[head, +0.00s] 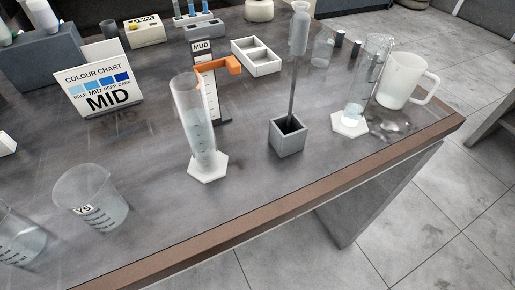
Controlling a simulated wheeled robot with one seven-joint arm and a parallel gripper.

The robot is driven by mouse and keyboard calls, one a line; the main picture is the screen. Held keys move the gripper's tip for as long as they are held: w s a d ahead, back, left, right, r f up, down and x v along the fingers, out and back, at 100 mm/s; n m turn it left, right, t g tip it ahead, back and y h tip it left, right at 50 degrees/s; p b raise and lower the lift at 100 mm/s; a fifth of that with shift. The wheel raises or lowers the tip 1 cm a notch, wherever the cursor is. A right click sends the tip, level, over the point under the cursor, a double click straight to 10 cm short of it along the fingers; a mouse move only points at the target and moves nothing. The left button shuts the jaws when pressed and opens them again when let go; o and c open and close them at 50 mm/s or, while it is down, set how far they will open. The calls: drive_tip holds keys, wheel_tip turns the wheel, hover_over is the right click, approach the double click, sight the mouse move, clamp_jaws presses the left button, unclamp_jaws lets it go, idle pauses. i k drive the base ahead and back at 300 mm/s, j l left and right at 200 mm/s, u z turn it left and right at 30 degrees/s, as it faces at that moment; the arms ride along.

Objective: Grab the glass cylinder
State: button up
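A tall clear glass cylinder (190,115) with dark graduation marks stands upright on a white hexagonal foot near the middle of the table. A second clear cylinder (356,100) on a white hexagonal foot stands farther right, with bluish liquid low inside. It is partly overlapped by clear glassware behind it. I cannot tell from the picture which of the two the task means. My gripper is not in view.
A white mug (403,80) is near the right edge. A beaker (92,200) stands front left.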

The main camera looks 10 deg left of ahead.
sight(348, 121)
drive_tip(key=i+l+u, duration=0.25)
drive_tip(key=l+u, duration=0.4)
drive_tip(key=u, duration=1.05)
drive_tip(key=k+z, duration=0.3)
drive_tip(key=k+l+z, duration=0.25)
drive_tip(key=i+j, duration=0.05)
drive_tip(key=j, duration=0.05)
